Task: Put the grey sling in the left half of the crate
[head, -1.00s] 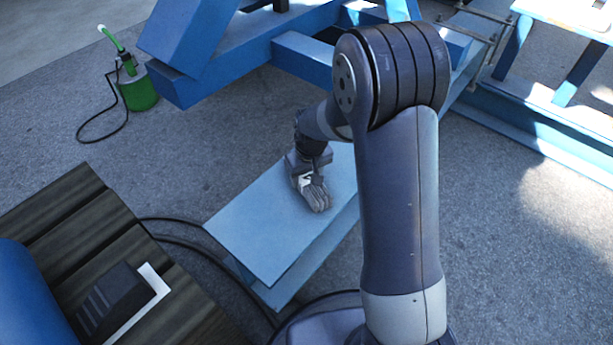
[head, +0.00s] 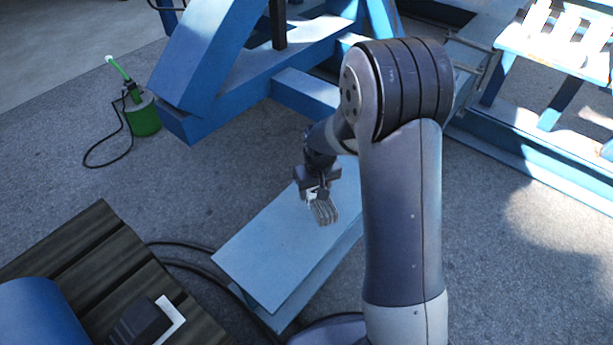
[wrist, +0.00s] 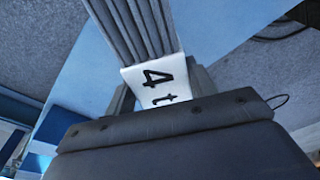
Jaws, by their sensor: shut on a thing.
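The grey sling (head: 325,211) is a folded, ribbed bundle at the end of my gripper (head: 314,192) in the head view. My gripper is shut on it at a white label. In the wrist view the grey strands (wrist: 133,28) run up from the label (wrist: 158,82), which reads "4 t", between the fingers (wrist: 160,98). The sling is over a light blue bench (head: 270,255); the gap between them is hard to judge. No crate can be clearly made out.
A green pump (head: 143,118) with a hose stands on the floor at left. Blue steel frames (head: 215,60) stand behind. Black cables (head: 190,265) run beside the bench.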

